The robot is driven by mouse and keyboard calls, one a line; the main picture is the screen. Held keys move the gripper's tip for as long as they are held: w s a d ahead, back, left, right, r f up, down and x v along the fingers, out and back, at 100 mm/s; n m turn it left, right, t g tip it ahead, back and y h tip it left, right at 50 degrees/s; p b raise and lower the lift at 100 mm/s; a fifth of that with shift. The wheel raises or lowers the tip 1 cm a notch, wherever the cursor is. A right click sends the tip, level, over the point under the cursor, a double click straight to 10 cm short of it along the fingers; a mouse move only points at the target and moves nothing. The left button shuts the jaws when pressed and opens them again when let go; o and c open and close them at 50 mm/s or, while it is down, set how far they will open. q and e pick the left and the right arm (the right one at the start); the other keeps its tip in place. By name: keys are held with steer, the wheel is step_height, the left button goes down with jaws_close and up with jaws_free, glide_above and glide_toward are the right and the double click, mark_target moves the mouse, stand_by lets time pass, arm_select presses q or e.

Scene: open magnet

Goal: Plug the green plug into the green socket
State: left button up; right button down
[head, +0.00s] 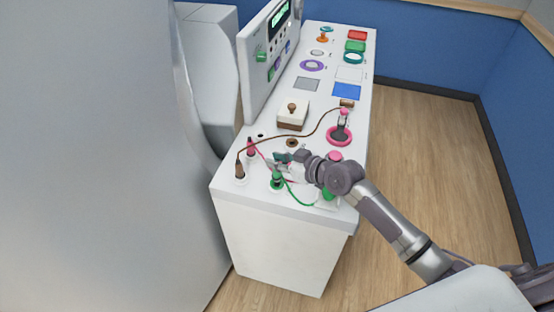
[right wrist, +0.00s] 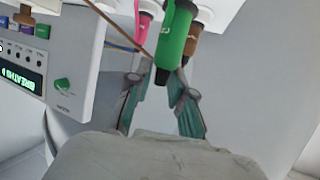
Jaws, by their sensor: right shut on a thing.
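The green plug (head: 277,176) stands roughly upright at the front of the white console top, over the green socket (head: 277,187). The plug hides most of the socket, and I cannot tell how deep the plug sits. A green cable (head: 297,203) curves from it to the right. My right gripper (head: 281,160) is at the plug's upper end. In the right wrist view the green plug (right wrist: 178,38) has its dark end (right wrist: 162,75) between the fingertips of the right gripper (right wrist: 158,84), which is shut on it. My left gripper is not in view.
A brown plug (head: 239,170) and a pink plug (head: 251,148) stand close by on the left. A brown cable (head: 300,135) crosses behind the gripper. A cream box (head: 292,112) and a tilted display panel (head: 268,60) are farther back. Floor lies clear at right.

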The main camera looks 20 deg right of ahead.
steer(key=shift+f+b, duration=1.3)
steer(key=shift+f, duration=0.1)
stand_by(0.3)
steer(key=c, duration=0.9)
jaws_free()
steer(key=shift+c, duration=0.2)
